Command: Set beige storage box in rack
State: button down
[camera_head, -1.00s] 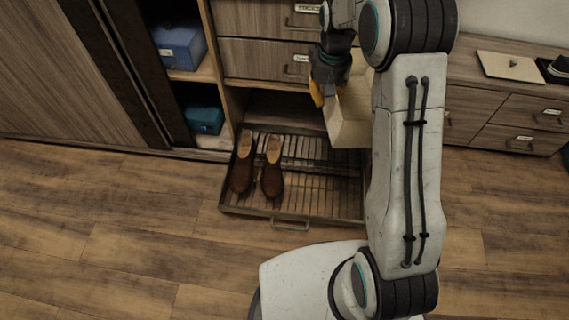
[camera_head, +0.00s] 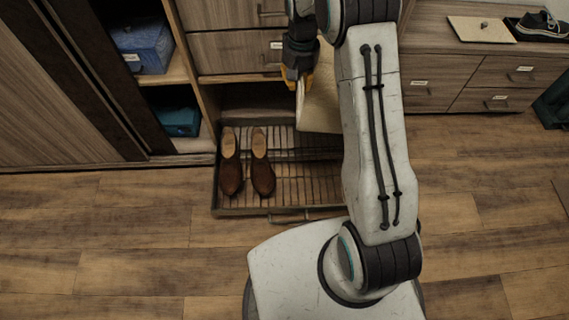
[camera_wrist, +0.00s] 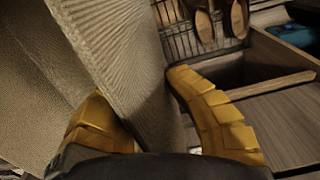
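The beige storage box (camera_head: 320,103) hangs above the right part of the pulled-out wire rack (camera_head: 301,184), partly hidden behind my arm. My gripper (camera_head: 298,82) is at the box's left side. In the wrist view, the yellow fingers of my gripper (camera_wrist: 150,105) stand on either side of a woven box wall (camera_wrist: 118,45) and hold it. A narrow gap seems to show beside the right finger. The box's underside and its clearance above the rack are hidden.
A pair of brown shoes (camera_head: 247,165) stands on the rack's left part. The rack's right end is hidden by my arm. A blue box (camera_head: 143,45) and a teal box (camera_head: 177,121) sit on shelves at left. A drawer cabinet (camera_head: 475,78) stands at right.

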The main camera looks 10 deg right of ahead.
jog(key=w+d+f+m+b, duration=0.1)
jog(key=d+f+m+b, duration=0.15)
jog(key=f, duration=0.55)
jog(key=w+d+f+m+b, duration=0.1)
jog(key=f+m+b, duration=0.1)
jog(key=f+m, duration=0.35)
jog(key=w+d+f+m+b, duration=0.2)
jog(key=f+b, duration=0.1)
jog(key=f, duration=0.6)
jog(key=m+g+b, duration=0.1)
jog(key=m+b, duration=0.6)
jog(key=m, duration=0.1)
send_over(313, 163)
notch_tip(313, 163, down, 21)
jog(key=shift+w+d+f, duration=0.1)
jog(key=shift+n, duration=0.3)
jog(key=shift+f+b, duration=0.85)
jog(key=shift+f, duration=1.25)
jog(key=c, duration=1.8)
grip_release()
jog(key=shift+c, duration=0.2)
jog(key=o, duration=0.4)
jog(key=shift+o, duration=0.2)
